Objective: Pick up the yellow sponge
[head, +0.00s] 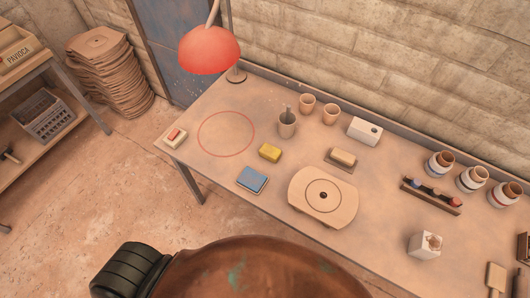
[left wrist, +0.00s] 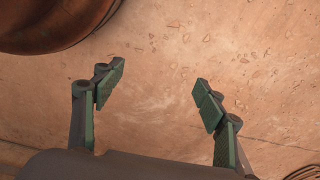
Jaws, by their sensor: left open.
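The yellow sponge (head: 270,152) lies on the workbench (head: 215,168) in the head view, between the red ring outline and the round press plate. My left gripper (left wrist: 160,92) shows in the left wrist view with its two green-padded fingers spread wide and nothing between them. It is over bare floor, away from the bench. The sponge is not in the left wrist view. My right gripper is not in view.
A red lamp (head: 209,50) overhangs the bench's left part. The red ring (head: 226,112) area is clear.

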